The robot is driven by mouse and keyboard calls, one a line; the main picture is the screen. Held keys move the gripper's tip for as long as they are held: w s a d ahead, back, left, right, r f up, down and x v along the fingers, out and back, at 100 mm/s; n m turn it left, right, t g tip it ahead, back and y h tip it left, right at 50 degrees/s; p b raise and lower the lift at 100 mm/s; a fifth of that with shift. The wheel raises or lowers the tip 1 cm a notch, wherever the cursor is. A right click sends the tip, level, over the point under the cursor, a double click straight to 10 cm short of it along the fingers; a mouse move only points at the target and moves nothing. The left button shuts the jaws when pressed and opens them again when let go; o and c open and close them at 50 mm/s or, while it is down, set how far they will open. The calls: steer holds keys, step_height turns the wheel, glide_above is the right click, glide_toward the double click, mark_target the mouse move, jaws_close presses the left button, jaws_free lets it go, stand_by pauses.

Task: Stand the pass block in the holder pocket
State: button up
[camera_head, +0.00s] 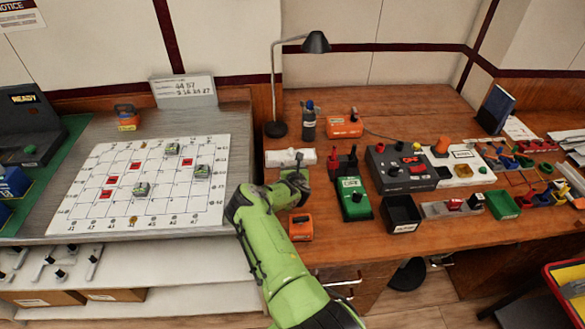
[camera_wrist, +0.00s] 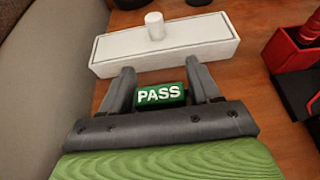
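The green pass block (camera_wrist: 160,95), with white PASS lettering, is between the two fingers of my gripper (camera_wrist: 162,88) in the wrist view. Both fingers appear to touch its sides, so the gripper looks shut on it. In the head view my gripper (camera_head: 296,180) is over the left part of the wooden desk, and the block cannot be made out there. A grey holder-like tray (camera_head: 437,210) with a red block (camera_head: 455,204) in it lies at the front right of the desk. I cannot tell for certain whether it is the holder, or see its pocket clearly.
A white bar with a knob (camera_wrist: 185,50) lies just beyond my fingers; it also shows in the head view (camera_head: 283,157). A green device (camera_head: 354,200), black bin (camera_head: 401,212), green bin (camera_head: 503,204) and orange object (camera_head: 301,227) stand nearby.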

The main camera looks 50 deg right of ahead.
steer(key=shift+o, duration=0.9)
steer(key=shift+r, duration=0.1)
